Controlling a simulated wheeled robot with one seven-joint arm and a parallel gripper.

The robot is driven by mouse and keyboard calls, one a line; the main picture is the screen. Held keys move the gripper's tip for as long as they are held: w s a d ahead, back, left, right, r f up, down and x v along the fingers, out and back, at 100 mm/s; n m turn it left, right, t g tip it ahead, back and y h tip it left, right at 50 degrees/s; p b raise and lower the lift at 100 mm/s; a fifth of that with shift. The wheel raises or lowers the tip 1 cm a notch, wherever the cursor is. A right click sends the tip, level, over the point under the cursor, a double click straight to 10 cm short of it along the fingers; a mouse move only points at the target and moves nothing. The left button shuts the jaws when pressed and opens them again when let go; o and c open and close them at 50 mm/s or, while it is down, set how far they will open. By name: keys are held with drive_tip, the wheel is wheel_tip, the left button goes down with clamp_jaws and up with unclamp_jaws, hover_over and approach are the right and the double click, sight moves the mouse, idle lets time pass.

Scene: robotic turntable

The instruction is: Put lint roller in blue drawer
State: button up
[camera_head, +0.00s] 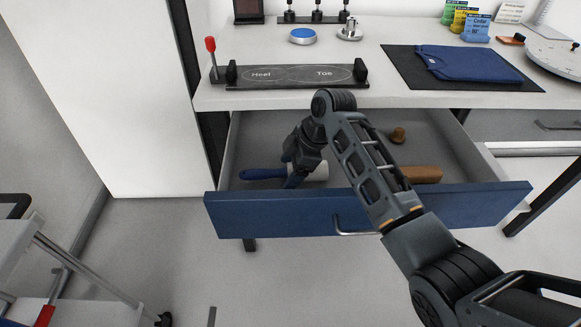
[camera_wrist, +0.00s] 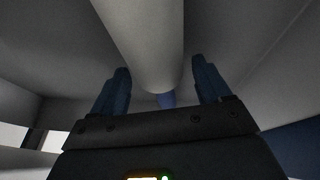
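The blue drawer (camera_head: 460,204) is pulled out under the white bench. The lint roller lies inside it at the left, with a blue handle (camera_head: 262,174) and a white roll (camera_head: 320,171). My gripper (camera_head: 293,181) reaches down into the drawer at the roller and hides its middle. In the wrist view the white roll (camera_wrist: 145,40) runs between the two fingers of my gripper (camera_wrist: 162,80), with a bit of blue handle beyond. The fingers are spread, with a visible gap on each side of the roll.
A brown brush-like item (camera_head: 422,174) and a small brown knob (camera_head: 397,135) also lie in the drawer. The drawer handle (camera_head: 352,232) sticks out in front. The bench (camera_head: 390,97) overhangs the drawer's back. A cart (camera_head: 60,262) stands at the lower left.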

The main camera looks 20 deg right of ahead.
drive_tip(key=v, duration=1.2)
drive_tip(key=shift+r, duration=0.15)
idle(1.2)
